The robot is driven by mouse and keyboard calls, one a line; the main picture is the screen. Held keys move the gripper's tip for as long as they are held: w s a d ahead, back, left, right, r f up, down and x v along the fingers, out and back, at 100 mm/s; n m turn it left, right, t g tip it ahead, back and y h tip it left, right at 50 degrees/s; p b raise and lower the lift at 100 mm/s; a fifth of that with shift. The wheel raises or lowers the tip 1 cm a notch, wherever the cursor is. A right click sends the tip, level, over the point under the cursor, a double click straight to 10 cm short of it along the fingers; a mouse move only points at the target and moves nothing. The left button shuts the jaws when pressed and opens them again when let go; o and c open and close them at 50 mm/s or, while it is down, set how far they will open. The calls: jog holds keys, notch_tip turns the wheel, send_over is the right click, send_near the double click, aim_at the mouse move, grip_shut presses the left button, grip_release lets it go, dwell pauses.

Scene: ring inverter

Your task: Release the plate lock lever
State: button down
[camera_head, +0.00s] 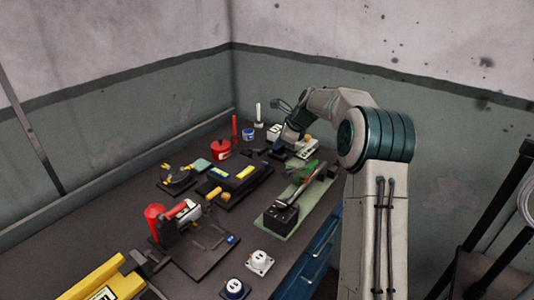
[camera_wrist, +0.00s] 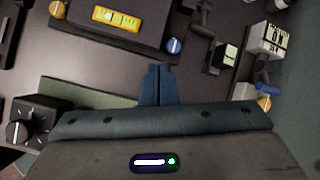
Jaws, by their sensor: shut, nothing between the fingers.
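My gripper (camera_wrist: 158,72) is shut and empty, with its dark blue fingertips together over the bench. In the head view my gripper (camera_head: 280,150) is low over the back right of the bench, partly hidden by my own arm. A dark plate device (camera_wrist: 140,41) with a yellow label and a blue-faced knob (camera_wrist: 173,46) lies just beyond the fingertips; the device also shows in the head view (camera_head: 240,186). I cannot tell which part is the plate lock lever. A small dark bracket-like part (camera_wrist: 203,18) stands beyond and right of the fingertips.
A green mat (camera_wrist: 90,91) with a black knobbed box (camera_wrist: 35,112) is left of my gripper. A white printed block (camera_wrist: 267,40) stands on the right. The wall closes the back.

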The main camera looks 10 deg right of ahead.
aim_at(257, 151)
jog(key=w+d+f+m+t+y, duration=0.1)
jog(key=w+d+f+m, duration=0.2)
jog(key=w, duration=0.3)
jog(key=shift+d+f+m, duration=0.2)
jog(key=shift+f+m, duration=0.1)
jog(key=shift+m, duration=0.6)
jog(key=p+x, duration=0.2)
jog(key=x, duration=0.8)
